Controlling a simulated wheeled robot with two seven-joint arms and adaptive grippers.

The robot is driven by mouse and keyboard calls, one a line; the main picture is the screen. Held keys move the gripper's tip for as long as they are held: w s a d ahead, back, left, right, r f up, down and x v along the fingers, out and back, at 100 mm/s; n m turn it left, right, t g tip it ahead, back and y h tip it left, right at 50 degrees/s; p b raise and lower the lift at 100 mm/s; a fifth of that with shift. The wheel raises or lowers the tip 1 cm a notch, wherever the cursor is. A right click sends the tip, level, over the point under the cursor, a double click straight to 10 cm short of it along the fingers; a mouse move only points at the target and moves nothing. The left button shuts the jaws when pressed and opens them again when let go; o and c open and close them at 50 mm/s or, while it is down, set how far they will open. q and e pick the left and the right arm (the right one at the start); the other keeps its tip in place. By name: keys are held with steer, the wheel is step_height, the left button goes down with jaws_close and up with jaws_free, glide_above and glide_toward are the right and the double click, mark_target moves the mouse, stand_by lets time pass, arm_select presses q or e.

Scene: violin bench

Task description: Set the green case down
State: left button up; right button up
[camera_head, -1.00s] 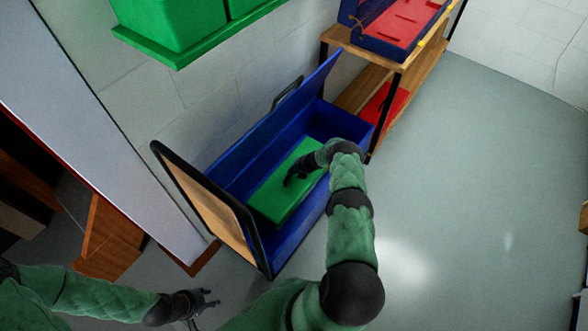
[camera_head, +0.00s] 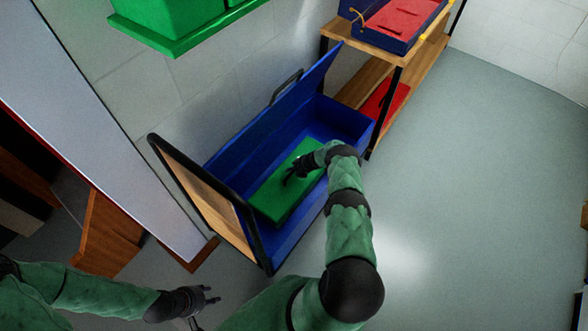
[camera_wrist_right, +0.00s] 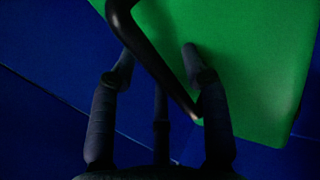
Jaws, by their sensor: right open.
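The green case (camera_head: 286,197) lies flat inside the long blue open chest (camera_head: 345,120), towards its near end. My right gripper (camera_head: 296,171) is over the top of the case, at its far part. In the right wrist view the green case (camera_wrist_right: 245,60) fills the upper right. Its black handle (camera_wrist_right: 150,55) runs between the spread fingers of my right gripper (camera_wrist_right: 158,60), which is open. Whether a finger still touches the handle is hard to tell. My left gripper (camera_head: 204,304) is open and empty, low in the head view, away from the chest.
A wooden-ended frame (camera_head: 205,195) stands at the chest's near end. A wooden rack (camera_head: 375,75) with a blue red-lined case (camera_head: 395,25) is behind. A green shelf (camera_head: 185,35) hangs on the wall. Grey floor (camera_head: 480,180) is clear on the right.

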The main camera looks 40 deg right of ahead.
steer(key=p+v, duration=0.7)
steer(key=v, duration=0.5)
steer(key=shift+w, duration=0.1)
stand_by(1.1)
